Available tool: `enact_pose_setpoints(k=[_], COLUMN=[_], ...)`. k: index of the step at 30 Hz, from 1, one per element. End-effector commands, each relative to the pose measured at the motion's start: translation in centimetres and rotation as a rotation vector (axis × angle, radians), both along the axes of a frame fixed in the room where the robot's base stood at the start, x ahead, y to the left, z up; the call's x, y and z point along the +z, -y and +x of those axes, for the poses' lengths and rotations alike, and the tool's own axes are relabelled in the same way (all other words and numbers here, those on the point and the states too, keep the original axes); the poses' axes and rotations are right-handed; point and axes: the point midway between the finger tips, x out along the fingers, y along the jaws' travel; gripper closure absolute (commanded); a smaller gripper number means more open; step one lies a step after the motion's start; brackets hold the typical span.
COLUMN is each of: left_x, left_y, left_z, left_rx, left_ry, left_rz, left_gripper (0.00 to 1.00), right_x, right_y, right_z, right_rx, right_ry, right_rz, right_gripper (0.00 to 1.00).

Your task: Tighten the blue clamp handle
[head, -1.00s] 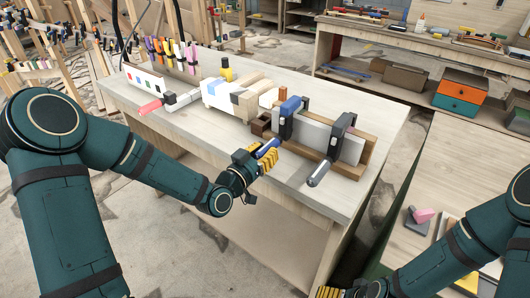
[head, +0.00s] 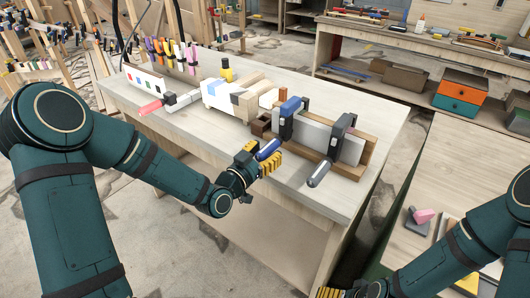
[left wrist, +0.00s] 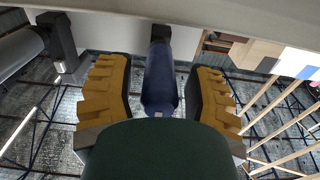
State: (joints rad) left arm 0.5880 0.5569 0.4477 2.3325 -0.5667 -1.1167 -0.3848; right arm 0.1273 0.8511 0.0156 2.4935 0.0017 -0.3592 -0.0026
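The blue clamp handle (head: 268,150) sticks out toward me from the blue-topped clamp (head: 289,117) on the table. In the left wrist view the dark blue handle (left wrist: 159,80) lies between the two yellow fingers, with a gap on both sides. My left gripper (head: 261,155) is open around the handle, one finger on each side. A second clamp with a dark top (head: 342,133) and a grey handle (head: 319,174) stands to the right. My right gripper (head: 328,293) is mostly cut off at the bottom edge, and its opening is hidden.
The clamps sit on a light panel (head: 312,139) and brown boards (head: 356,168) on the workbench (head: 372,108). Wooden blocks (head: 238,97) stand left of the clamps. Bare tabletop lies in front and at the right end. Another bench stands behind.

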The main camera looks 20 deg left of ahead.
Motion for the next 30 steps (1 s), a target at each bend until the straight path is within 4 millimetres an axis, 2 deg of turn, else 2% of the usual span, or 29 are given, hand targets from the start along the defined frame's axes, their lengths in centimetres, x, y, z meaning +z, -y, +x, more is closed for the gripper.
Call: enact_pose_setpoints(k=[11, 24, 30], left_x=[0.0, -0.3, -0.3], left_y=[-0.1, -2.3, -2.6], left_z=[-0.3, -6.0, -7.1], left_rx=[0.001, 0.002, 0.000], left_ry=[0.001, -0.001, 0.000], left_rz=[0.000, 0.001, -0.001], left_gripper=[0.40, 0.40, 0.40], right_x=[0.0, 0.0, 0.0], right_y=[0.0, 0.0, 0.0], right_z=[0.0, 0.0, 0.0], right_rx=[0.000, 0.000, 0.000], right_ry=[0.000, 0.000, 0.000], right_rz=[0.000, 0.000, 0.000], right_gripper=[0.00, 0.00, 0.00])
